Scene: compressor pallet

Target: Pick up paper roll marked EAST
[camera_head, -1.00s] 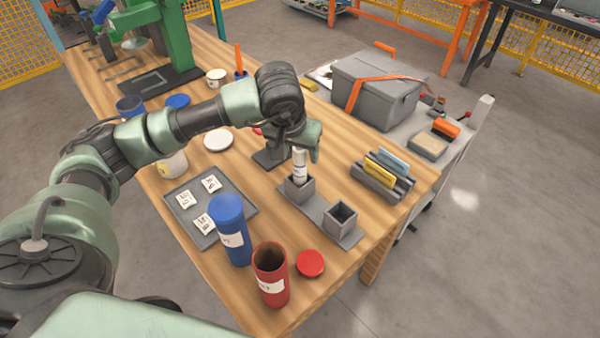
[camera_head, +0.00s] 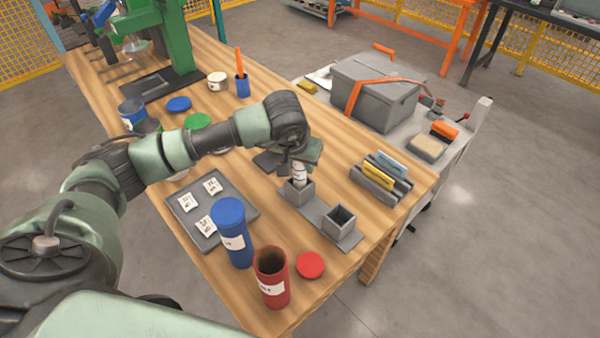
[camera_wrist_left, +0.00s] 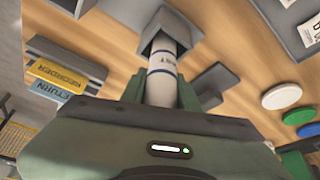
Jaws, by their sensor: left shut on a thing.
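A white paper roll (camera_head: 299,174) with dark bands stands upright with its lower end in a square grey socket (camera_head: 298,192) near the table's right edge. In the left wrist view the roll (camera_wrist_left: 162,78) shows dark lettering ending in what looks like "ST"; the full word is not readable. My left gripper (camera_head: 301,163) is shut on the upper part of the roll from above. In the left wrist view the roll runs from between my fingers into the socket (camera_wrist_left: 164,27). My right gripper is not in view.
An empty grey socket (camera_head: 341,219) stands on the same base. A blue tube (camera_head: 232,245), an open red tube (camera_head: 271,285) and a red lid (camera_head: 310,265) are near the front. A grey tray (camera_head: 184,212) with white labels lies left. A card rack (camera_head: 376,187) stands right.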

